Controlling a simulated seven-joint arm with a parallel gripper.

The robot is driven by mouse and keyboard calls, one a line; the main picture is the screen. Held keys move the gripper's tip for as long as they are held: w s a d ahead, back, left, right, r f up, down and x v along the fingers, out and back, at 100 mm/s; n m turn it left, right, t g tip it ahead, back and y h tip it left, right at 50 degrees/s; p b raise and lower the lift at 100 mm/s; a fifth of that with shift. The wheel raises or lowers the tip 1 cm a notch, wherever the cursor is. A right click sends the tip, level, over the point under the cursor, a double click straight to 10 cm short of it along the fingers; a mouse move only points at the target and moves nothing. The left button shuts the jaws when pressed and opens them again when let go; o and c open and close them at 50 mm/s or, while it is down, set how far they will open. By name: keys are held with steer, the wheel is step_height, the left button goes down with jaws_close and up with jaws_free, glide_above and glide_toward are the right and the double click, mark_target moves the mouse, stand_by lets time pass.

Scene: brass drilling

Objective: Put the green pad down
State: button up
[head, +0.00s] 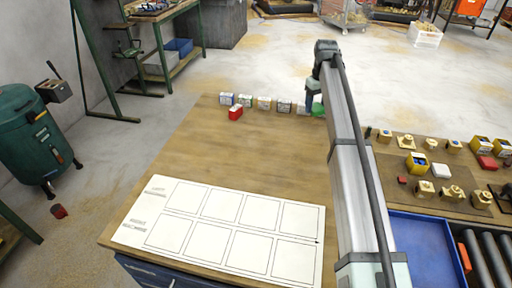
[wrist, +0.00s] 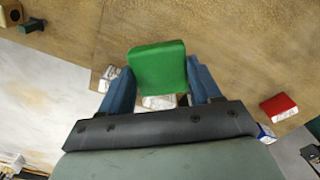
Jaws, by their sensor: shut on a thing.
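The green pad (wrist: 160,68) is between the two blue fingers of my gripper (wrist: 160,85) in the wrist view. My gripper is shut on it. In the head view a bit of the green pad (head: 317,108) shows beside my arm, near the far edge of the wooden table (head: 215,150). My gripper in the head view (head: 313,98) is partly hidden by my arm. I cannot tell whether the pad touches the table.
A row of small labelled boxes (head: 264,103) stands along the table's far edge, left of my gripper. A red block (head: 235,113) lies in front of them. A white sheet with empty squares (head: 232,228) lies at the near left. Brass parts (head: 424,188) stand at right.

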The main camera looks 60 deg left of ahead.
steer(key=s+a+r+n, duration=0.1)
steer(key=s+a+n, duration=0.15)
steer(key=s, duration=0.75)
steer(key=s+a+r+n, duration=0.1)
steer(key=s+a, duration=0.3)
steer(key=s, duration=0.5)
steer(key=n, duration=0.7)
glide_toward(256, 147)
steer(key=shift+f, duration=3.1)
steer(key=shift+f, duration=0.1)
steer(key=o, duration=1.1)
steer(key=shift+c, duration=0.2)
step_height(256, 147, up, 12)
